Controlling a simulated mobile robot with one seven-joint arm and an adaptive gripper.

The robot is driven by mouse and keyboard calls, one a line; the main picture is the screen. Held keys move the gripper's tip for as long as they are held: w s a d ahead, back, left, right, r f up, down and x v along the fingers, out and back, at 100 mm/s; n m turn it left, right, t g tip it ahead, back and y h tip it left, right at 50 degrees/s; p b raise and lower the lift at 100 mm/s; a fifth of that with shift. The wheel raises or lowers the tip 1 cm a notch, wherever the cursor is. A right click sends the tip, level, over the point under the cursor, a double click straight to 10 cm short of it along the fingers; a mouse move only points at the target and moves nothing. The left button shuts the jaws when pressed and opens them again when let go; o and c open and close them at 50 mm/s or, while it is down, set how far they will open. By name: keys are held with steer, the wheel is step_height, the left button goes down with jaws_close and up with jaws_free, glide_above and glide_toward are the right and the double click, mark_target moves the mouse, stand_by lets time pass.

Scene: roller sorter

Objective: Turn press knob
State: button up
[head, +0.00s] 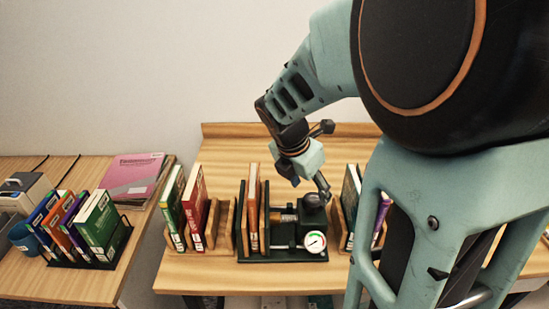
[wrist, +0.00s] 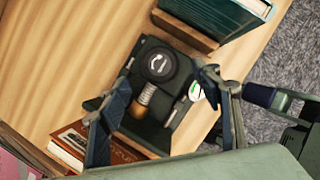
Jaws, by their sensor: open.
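The dark green book press (head: 284,254) stands on the wooden table with a round white gauge (head: 315,242) on its front right. Its black round knob (head: 312,201) shows with a pale mark in the wrist view (wrist: 158,64), beside a metal spring and screw (wrist: 146,95). My gripper (head: 318,187) is over the press, near the knob. In the wrist view my gripper (wrist: 165,80) is open, its fingers apart on either side of the press top. The knob appears between and just beyond the fingertips; I cannot tell whether they touch it.
Brown books (head: 253,206) stand in the press. A wooden rack with green and red books (head: 194,199) stands to its left, and another rack with books (head: 351,197) close to its right. A side table at left holds more books (head: 97,226). The table behind is clear.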

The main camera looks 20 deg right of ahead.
mark_target(313, 199)
steer(key=b+x, duration=0.4)
steer(key=x, duration=0.1)
steer(key=shift+d+f, duration=0.15)
steer(key=shift+f, duration=0.2)
steer(key=shift+c, duration=0.5)
steer(key=c, duration=1.1)
steer(key=shift+o, duration=0.2)
steer(key=shift+m, duration=0.3)
